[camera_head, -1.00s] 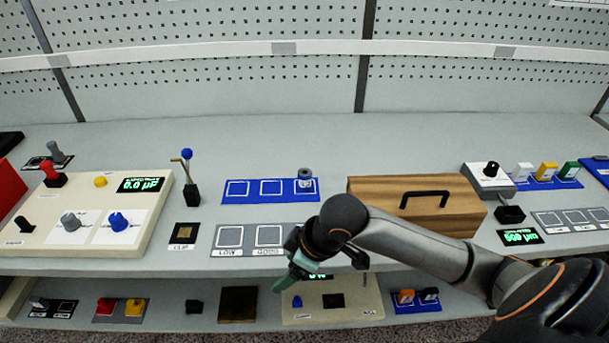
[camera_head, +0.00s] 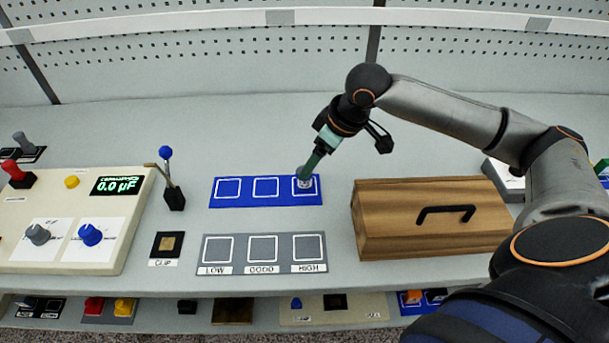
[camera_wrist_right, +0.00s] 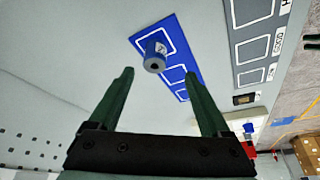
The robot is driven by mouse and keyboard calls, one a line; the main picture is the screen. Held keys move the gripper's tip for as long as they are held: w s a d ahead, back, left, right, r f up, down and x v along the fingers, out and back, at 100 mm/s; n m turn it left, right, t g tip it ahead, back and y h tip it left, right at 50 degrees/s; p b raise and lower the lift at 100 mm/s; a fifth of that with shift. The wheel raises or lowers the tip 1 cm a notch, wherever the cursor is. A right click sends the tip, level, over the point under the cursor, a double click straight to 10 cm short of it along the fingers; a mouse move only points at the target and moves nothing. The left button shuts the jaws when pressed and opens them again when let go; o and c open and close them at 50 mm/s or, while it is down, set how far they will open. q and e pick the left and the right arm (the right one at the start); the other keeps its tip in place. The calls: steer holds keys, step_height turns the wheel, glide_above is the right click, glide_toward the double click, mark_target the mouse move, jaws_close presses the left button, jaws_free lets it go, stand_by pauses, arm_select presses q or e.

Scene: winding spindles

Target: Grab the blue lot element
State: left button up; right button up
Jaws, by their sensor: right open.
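The lot element is a small cylinder, grey on top with blue around it (camera_head: 303,184). It stands on the right square of the blue three-square mat (camera_head: 245,202). In the right wrist view the element (camera_wrist_right: 154,60) appears just beyond the fingertips and between their lines, with the mat under it. My right gripper (camera_head: 309,170) reaches down over the mat's right end and partly hides the element in the head view. In the right wrist view its green fingers (camera_wrist_right: 161,75) are apart with nothing between them. My left gripper is not in view.
A grey LOW/GOOD/HIGH mat (camera_head: 236,236) lies in front of the blue mat. A wooden box with a black handle (camera_head: 390,222) stands to the right. A post with a blue ball (camera_head: 166,152) and the meter panel (camera_head: 140,235) are to the left.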

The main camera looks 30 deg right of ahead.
steer(key=x, duration=0.3)
steer(key=shift+w+f, duration=0.1)
steer(key=shift+f, duration=0.05)
steer(key=shift+d+x, duration=0.2)
steer(key=shift+x, duration=1.15)
steer(key=shift+d+x, duration=0.2)
steer(key=shift+x, duration=1.1)
steer(key=shift+w, duration=0.15)
jaws_close()
